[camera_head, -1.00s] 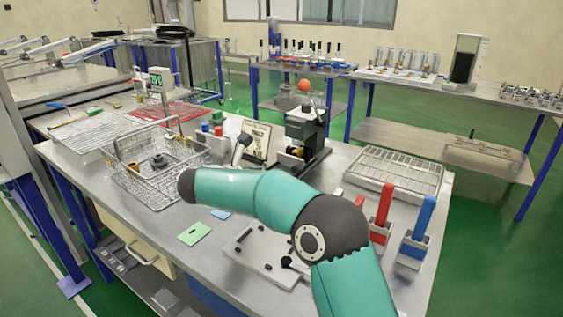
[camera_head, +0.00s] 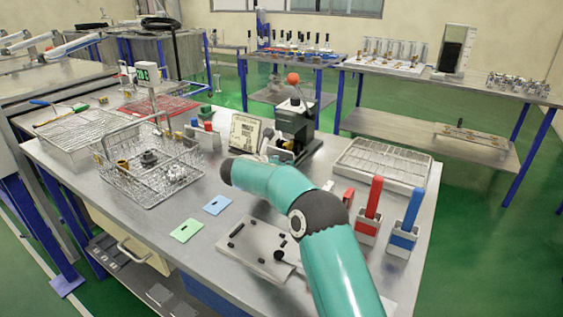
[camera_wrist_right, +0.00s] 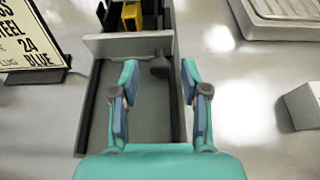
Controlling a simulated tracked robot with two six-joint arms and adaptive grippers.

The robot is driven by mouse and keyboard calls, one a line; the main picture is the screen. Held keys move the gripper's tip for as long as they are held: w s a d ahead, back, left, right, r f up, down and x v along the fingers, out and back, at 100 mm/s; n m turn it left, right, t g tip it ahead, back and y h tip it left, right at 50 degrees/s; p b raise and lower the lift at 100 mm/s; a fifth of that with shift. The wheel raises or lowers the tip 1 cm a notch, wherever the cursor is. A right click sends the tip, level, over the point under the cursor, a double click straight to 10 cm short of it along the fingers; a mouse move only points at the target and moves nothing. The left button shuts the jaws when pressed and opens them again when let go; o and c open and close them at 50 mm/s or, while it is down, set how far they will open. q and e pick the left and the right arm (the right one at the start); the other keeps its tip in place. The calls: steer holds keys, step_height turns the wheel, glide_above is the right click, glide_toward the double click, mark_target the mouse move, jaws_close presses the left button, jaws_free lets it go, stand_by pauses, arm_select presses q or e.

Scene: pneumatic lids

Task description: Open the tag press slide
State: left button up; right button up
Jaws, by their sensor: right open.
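The tag press (camera_head: 297,122), a dark machine with an orange ball on its lever, stands at the back of the bench. In the right wrist view its slide shows a grey front plate (camera_wrist_right: 115,46) with a small dark knob (camera_wrist_right: 159,66) on it. Behind the plate is a yellow piece (camera_wrist_right: 131,15); in front is a bare grey channel (camera_wrist_right: 150,115) between dark rails. My right gripper (camera_wrist_right: 159,77) is open, its fingers on either side of the knob with gaps visible. In the head view my forearm partly hides this gripper and the slide. My left gripper is out of view.
A lettered sign (camera_head: 246,133) stands just left of the press. A wire basket (camera_head: 130,178) with parts is further left. A wire-rack tray (camera_head: 428,168) and red (camera_head: 367,230) and blue (camera_head: 403,240) handled holders are right. Green (camera_head: 187,230) and blue (camera_head: 217,205) plates lie in front.

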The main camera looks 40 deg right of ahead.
steer(key=shift+w+d+f, duration=0.2)
steer(key=shift+d+f, duration=0.1)
steer(key=shift+d, duration=0.35)
jaws_close()
